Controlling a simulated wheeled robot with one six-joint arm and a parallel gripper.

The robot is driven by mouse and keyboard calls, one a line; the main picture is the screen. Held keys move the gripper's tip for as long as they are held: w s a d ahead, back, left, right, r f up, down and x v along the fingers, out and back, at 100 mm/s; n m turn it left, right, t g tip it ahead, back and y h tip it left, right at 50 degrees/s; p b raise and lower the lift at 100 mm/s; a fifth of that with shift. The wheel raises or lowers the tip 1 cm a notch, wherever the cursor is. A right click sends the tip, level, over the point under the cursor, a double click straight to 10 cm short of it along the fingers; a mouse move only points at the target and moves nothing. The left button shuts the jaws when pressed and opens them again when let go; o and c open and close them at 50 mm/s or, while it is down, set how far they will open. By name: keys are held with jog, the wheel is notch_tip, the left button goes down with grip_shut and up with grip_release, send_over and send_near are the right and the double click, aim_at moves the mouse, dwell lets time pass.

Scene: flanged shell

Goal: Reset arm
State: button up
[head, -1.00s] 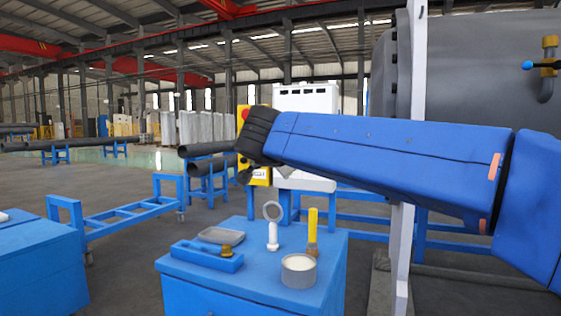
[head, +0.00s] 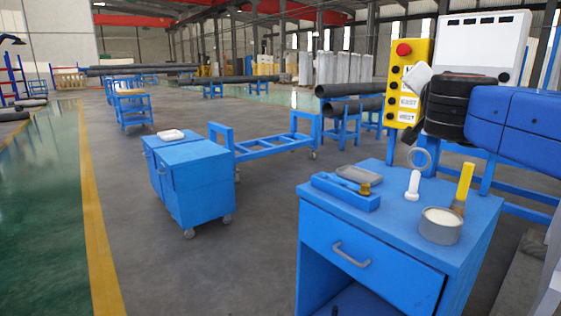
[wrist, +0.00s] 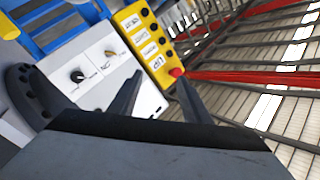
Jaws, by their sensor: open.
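My gripper shows in the wrist view (wrist: 158,97) with its two dark fingers apart and nothing between them. Beyond the fingers are a white control box and a yellow button panel. In the head view my blue arm reaches in from the right edge, and its dark wrist end is in front of the white control box (head: 478,50). The gripper's fingers cannot be made out clearly there. The yellow button panel (head: 410,80) with a red button is just left of the wrist.
A blue cabinet (head: 330,237) carries a blue holder (head: 345,192), a grey tray (head: 359,174), a white ring-topped part (head: 414,183), a yellow-handled brush (head: 463,187) and a round tin (head: 440,226). A second blue cabinet (head: 198,185) stands left. Open floor (head: 150,260) lies at left.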

jog(key=s+a+f+n+g+y, duration=0.2)
jog(key=s+a+f+n+y, duration=0.3)
jog(key=f, duration=0.5)
jog(key=s+a+f+n+g+y, duration=0.2)
jog(key=s+a+f+n+y, duration=0.15)
jog(key=a+f+n, duration=0.45)
jog(key=s+d+f+g+h, duration=0.1)
jog(key=s+d+f+g, duration=0.2)
jog(key=s+f, duration=0.3)
jog(key=s+d+f+m+g+h, duration=0.1)
jog(key=s+d+f+g, duration=0.1)
jog(key=s+f, duration=0.4)
jog(key=s+d+f+g+h, duration=0.1)
jog(key=s+d+f+g, duration=0.2)
jog(key=f, duration=0.9)
jog(key=s, duration=0.3)
jog(key=shift+d+g, duration=0.3)
jog(key=shift+g, duration=0.1)
